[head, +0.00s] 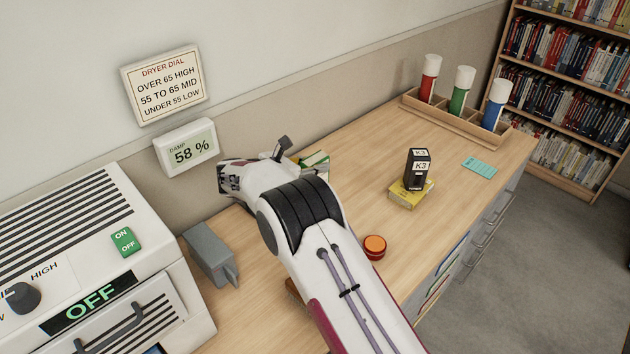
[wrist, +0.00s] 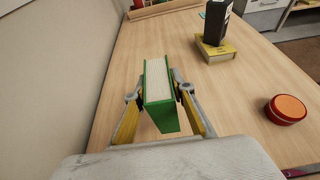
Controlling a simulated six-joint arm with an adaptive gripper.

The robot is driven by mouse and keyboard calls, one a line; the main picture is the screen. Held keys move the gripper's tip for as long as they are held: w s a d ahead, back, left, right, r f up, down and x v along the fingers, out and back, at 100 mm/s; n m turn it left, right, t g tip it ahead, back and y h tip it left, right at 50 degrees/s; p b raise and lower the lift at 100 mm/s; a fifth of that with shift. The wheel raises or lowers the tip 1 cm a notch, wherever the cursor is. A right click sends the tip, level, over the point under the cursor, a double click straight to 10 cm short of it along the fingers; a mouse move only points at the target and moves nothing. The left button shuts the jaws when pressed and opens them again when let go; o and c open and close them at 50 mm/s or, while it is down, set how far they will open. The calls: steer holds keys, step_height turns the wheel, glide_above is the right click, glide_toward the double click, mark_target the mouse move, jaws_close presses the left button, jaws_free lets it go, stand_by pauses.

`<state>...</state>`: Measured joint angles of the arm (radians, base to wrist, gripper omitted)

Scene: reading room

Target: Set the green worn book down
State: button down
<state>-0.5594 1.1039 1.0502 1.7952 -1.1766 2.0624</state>
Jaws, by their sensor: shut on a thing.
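The green book (wrist: 160,108) stands on edge between the fingers of my gripper (wrist: 158,84), its pale page edges facing up. The gripper is shut on it from both sides. In the head view the book (head: 316,160) shows only in part beyond my wrist, above the far side of the wooden table (head: 352,150), near the wall. I cannot tell whether the book's lower edge touches the table. Wear on its cover is too small to make out.
An orange-lidded tin (head: 374,247), a teal card (head: 479,169) and a wooden rack (head: 455,122) with three capped tubes lie rightward. A grey block (head: 211,255) and a white dryer (head: 90,260) reading OFF stand left. Bare wood lies between.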

steer(key=shift+f, duration=0.75)
steer(key=shift+f, duration=1.85)
steer(key=shift+f, duration=0.15)
steer(key=c, duration=1.7)
jaws_free()
steer(key=shift+s+a+r, duration=0.3)
steer(key=shift+a+r, duration=0.05)
steer(key=shift+a, duration=0.05)
steer(key=v, duration=1.1)
steer(key=shift+f, duration=0.1)
